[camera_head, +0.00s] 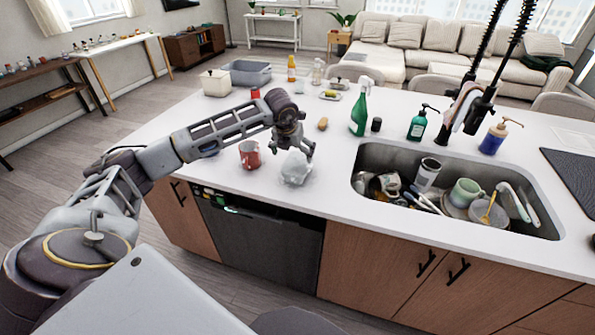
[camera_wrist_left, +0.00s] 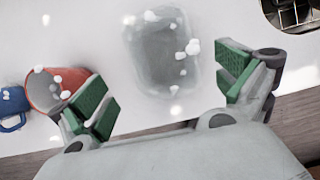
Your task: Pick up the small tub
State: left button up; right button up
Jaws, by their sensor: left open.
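A small clear tub (camera_head: 296,167) sits on the white island counter, left of the sink. In the left wrist view the tub (camera_wrist_left: 163,60) looks like a rounded see-through box with white flecks on and around it. My left gripper (camera_head: 297,147) hangs over the tub in the head view. In the left wrist view its green-padded fingers (camera_wrist_left: 163,82) are spread wide, one to each side of the tub's near end, with nothing between them held. Whether the fingers are level with the tub is hard to tell. My right gripper is out of view.
A red cup (camera_head: 249,154) stands close left of the tub; a blue mug (camera_wrist_left: 13,108) is beside it in the wrist view. The sink (camera_head: 365,158) with dishes is to the right. A green spray bottle (camera_head: 360,110) and a sponge (camera_head: 323,124) stand behind.

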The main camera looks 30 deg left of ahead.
aim_at(299, 172)
pick_arm(q)
jog(key=shift+x, duration=1.85)
jog(key=shift+p+x, duration=0.65)
jog(key=shift+x, duration=0.15)
jog(key=shift+p+x, duration=0.4)
jog(key=shift+x, duration=1.35)
jog(key=shift+d, duration=0.1)
jog(key=shift+f, duration=0.1)
jog(key=shift+f+b, duration=0.2)
jog(key=shift+b, duration=0.25)
jog(key=c, duration=0.9)
